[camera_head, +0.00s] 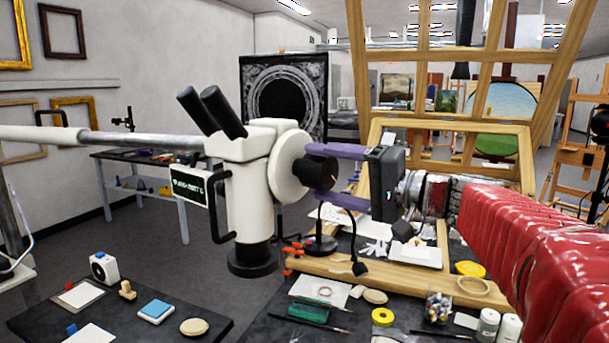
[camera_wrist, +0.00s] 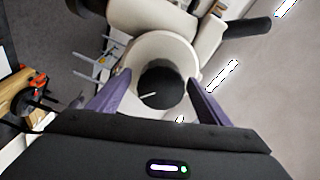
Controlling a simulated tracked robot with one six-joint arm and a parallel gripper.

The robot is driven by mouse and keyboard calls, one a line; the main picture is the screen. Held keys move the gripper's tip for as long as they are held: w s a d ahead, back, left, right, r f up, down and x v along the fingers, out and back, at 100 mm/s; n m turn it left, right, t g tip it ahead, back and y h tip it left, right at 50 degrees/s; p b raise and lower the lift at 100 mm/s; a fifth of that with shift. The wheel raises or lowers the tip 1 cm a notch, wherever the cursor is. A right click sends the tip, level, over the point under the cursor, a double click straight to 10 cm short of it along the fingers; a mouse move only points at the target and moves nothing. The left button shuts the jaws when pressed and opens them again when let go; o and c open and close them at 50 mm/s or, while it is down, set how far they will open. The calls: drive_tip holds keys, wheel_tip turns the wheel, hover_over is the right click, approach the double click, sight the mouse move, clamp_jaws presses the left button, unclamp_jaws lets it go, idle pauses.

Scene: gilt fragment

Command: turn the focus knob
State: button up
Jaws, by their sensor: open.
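The focus knob (camera_head: 320,173) is a black cylinder on the round white hub of a white microscope (camera_head: 252,190) with two black eyepieces. In the wrist view the knob (camera_wrist: 162,86) is near the centre, with a short white line on its face. My gripper (camera_head: 328,174) has two purple fingers, one above and one below the knob in the head view. In the wrist view my gripper (camera_wrist: 160,92) is open, with its fingers on either side of the knob and gaps showing between them and it. The fingers' far tips are partly hard to make out.
A dark workbench (camera_head: 262,330) below holds a wooden rail, bottles (camera_head: 489,324), a yellow tape roll (camera_head: 382,317) and small tools. A dark table (camera_head: 200,330) stands at lower left. A wooden frame (camera_head: 450,54) rises behind my arm. Grey floor is open at left.

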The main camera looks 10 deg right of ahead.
drive_tip(key=v, duration=1.3)
drive_tip(key=shift+s+d, duration=0.25)
drive_tip(key=shift+s, duration=0.1)
idle(1.2)
drive_tip(key=shift+f, duration=0.1)
drive_tip(key=s+a+f+g+h, duration=0.25)
drive_tip(key=a+f, duration=0.35)
drive_tip(key=f, duration=0.3)
drive_tip(key=s+a+f+g+h, duration=0.2)
drive_tip(key=s+a+f+g, duration=0.15)
drive_tip(key=a+f, duration=0.45)
drive_tip(key=s+d+f+n+h, duration=0.2)
drive_tip(key=s+f+h, duration=0.2)
drive_tip(key=f, duration=0.3)
drive_tip(key=s+d+f+n+g+h, duration=0.1)
drive_tip(key=s+d+f+n+h, duration=0.1)
drive_tip(key=f, duration=0.5)
drive_tip(key=shift+s+n+h, duration=0.8)
drive_tip(key=shift+s+h, duration=0.25)
drive_tip(key=shift+s, duration=0.5)
